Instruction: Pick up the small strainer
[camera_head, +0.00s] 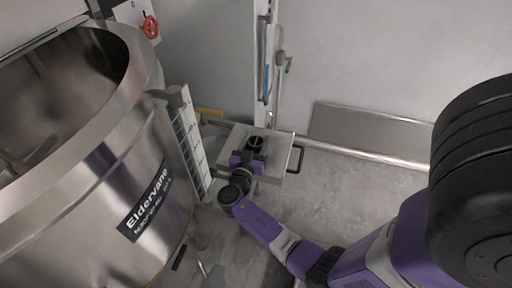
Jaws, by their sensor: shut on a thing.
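My gripper (255,151) is over a small light-coloured box-like cart or tray (284,150), at the middle of the view. It is shut on a small dark round thing with a ring-like rim, which looks like the small strainer (255,141). The arm's wrist hides part of the strainer and of the cart's near side. I cannot tell whether the strainer still touches the cart.
A large steel drum (110,190) labelled Eldervane fills the left side. A white ladder-like rack (187,140) stands between it and the cart. The cart's dark handle (300,158) juts right. A pipe rail (350,152) runs along the back wall. Floor (350,195) to the right is clear.

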